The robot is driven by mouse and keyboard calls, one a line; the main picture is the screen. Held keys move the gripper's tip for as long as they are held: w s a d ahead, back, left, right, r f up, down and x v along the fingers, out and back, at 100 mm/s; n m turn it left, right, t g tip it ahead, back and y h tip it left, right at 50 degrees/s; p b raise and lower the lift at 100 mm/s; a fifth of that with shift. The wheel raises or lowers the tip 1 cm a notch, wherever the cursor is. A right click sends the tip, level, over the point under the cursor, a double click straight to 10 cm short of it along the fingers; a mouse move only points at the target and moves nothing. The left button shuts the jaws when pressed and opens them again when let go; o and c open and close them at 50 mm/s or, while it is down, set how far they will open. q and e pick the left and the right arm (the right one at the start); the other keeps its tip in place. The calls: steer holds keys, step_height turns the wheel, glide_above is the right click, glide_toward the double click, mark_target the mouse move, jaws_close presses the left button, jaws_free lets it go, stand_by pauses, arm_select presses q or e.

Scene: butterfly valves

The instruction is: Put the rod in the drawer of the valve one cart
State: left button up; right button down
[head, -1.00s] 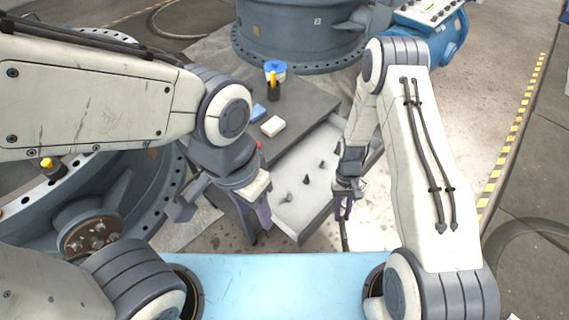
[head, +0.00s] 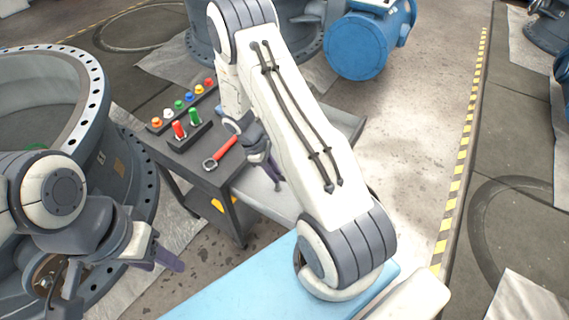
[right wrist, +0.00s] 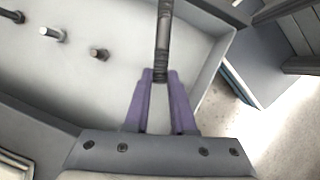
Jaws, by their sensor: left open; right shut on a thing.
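My right gripper (right wrist: 162,80) is shut on a dark ribbed rod (right wrist: 163,35), which extends away from the purple fingertips in the right wrist view. Below it in that view is an open pale drawer (right wrist: 130,85) with several bolts standing inside. In the head view, my right gripper (head: 274,176) is over the drawer (head: 255,197) pulled out from a dark grey cart (head: 205,168); my right arm hides much of the drawer, and the rod is hard to make out. My left gripper (head: 120,280) is open and empty at the lower left, apart from the cart.
On the cart top are a red-handled tool (head: 222,150), a stand with a red peg (head: 179,130) and a green peg (head: 194,117), and a row of coloured knobs. A large flanged valve (head: 115,170) stands left. A blue cylinder (head: 355,45) lies beyond.

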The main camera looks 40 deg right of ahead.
steer(key=d+r+n+t+h+b, duration=0.1)
steer(key=d+n+t+b, duration=0.4)
steer(key=d+n+b, duration=0.75)
steer(key=shift+n, duration=0.75)
steer(key=w+a+f, duration=0.1)
steer(key=w+f, duration=0.1)
steer(key=w, duration=0.1)
steer(key=w+a+f, duration=0.1)
steer(key=w+f, duration=0.1)
steer(key=w, duration=0.1)
steer(key=w+a+f, duration=0.1)
steer(key=w+f, duration=0.1)
steer(key=w, duration=0.1)
steer(key=shift+w+a+f, duration=0.1)
steer(key=shift+w+f, duration=0.2)
steer(key=shift+f, duration=0.05)
step_height(320, 180, down, 4)
steer(key=shift+f+b, duration=0.1)
steer(key=shift+b, duration=1.05)
arm_select(q)
step_height(320, 180, down, 17)
steer(key=shift+f, duration=0.15)
arm_select(e)
steer(key=c, duration=0.8)
jaws_free()
steer(key=shift+o, duration=0.2)
